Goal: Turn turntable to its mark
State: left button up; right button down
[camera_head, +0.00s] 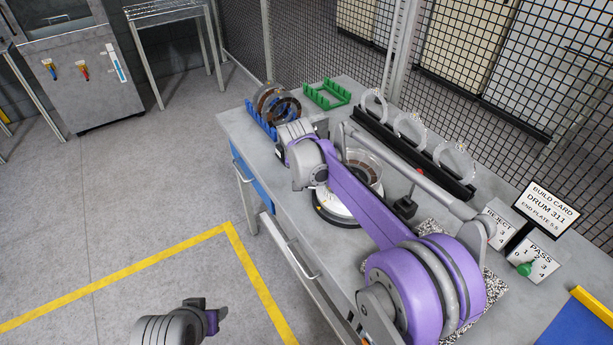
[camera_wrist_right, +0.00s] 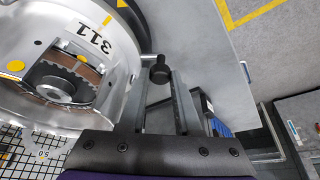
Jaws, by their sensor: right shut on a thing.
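The turntable (camera_head: 338,210) is a round white disc with a dark lower rim on the bench, partly hidden behind my right arm. A metal drum (camera_head: 368,172) stands on it. In the right wrist view the drum (camera_wrist_right: 125,55) carries the number 311, with a yellow stripe and a yellow triangle near the top edge. A short rod with a black knob (camera_wrist_right: 159,70) sticks out from its side. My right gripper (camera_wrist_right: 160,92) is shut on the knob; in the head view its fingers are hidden. My left gripper (camera_head: 214,318) is low left over the floor, its fingers unclear.
A blue rack (camera_head: 258,121) with dark rings and a green rack (camera_head: 327,94) stand at the bench's far end. A black rail with clear rings (camera_head: 409,126) runs behind the turntable. A build card (camera_head: 545,212) stands at right. Wire mesh borders the bench.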

dwell(0.5)
jog(key=c, duration=0.6)
grip_release()
jog(key=shift+r, duration=0.1)
jog(key=v, duration=1)
jog(key=shift+s+r, duration=0.1)
jog(key=shift+r, duration=0.2)
